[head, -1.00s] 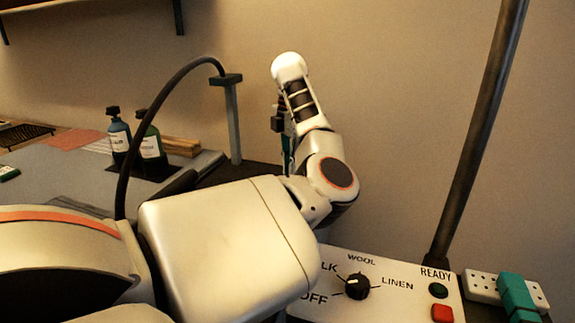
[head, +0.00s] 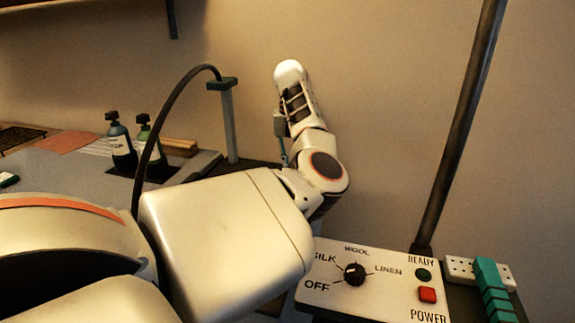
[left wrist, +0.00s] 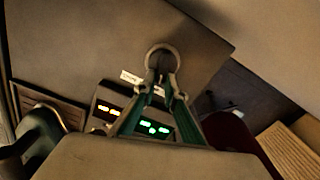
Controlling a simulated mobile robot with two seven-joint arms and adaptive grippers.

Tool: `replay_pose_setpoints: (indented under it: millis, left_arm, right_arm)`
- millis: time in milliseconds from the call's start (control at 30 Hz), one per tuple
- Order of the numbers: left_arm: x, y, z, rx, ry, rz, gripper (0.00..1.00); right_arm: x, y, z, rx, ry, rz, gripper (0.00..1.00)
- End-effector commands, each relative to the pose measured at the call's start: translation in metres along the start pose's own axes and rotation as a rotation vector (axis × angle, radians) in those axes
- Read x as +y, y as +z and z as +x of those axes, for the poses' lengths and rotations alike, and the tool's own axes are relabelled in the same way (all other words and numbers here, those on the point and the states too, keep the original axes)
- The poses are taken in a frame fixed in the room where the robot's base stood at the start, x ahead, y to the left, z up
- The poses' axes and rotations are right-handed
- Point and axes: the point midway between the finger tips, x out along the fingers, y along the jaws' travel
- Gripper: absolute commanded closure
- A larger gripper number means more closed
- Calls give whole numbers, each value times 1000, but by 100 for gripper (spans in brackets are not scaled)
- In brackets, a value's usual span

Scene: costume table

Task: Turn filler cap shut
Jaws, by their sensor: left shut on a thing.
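In the left wrist view my left gripper (left wrist: 163,88) has its green fingers brought together at the foot of a round grey ring-shaped piece (left wrist: 161,52), which looks like the filler cap. The fingers are shut on it, over a flat dark surface. Its threads and seat are hidden, so I cannot tell how far it is turned. The cap does not show there, hidden behind my arm. My right gripper is in neither view.
A control panel (head: 330,297) with a black dial (head: 354,274) stands at lower right, beside a white strip with teal blocks (head: 488,282). Two bottles (head: 121,147) stand at left. A hose (head: 151,130) arches from a post (head: 230,125). A lit display (left wrist: 152,127) shows below the fingers.

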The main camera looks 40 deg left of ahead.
Motion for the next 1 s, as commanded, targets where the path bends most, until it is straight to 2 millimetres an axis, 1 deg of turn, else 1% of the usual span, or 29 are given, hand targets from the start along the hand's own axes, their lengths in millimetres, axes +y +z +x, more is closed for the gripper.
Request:
replay_pose_setpoints:
  millis: [300, 500, 700, 1000]
  left_arm:
    - [-6, 0, 2, 3, 2, -275, 100]
    - [-8, 1, 2, 3, 2, -404, 100]
    - [-10, 2, 3, 4, 2, -484, 100]
    - [-10, 2, 2, 4, 1, -526, 100]
  right_arm:
    - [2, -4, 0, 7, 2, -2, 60]
    - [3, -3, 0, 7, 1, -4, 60]
    - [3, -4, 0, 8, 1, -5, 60]
    - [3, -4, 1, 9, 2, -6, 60]
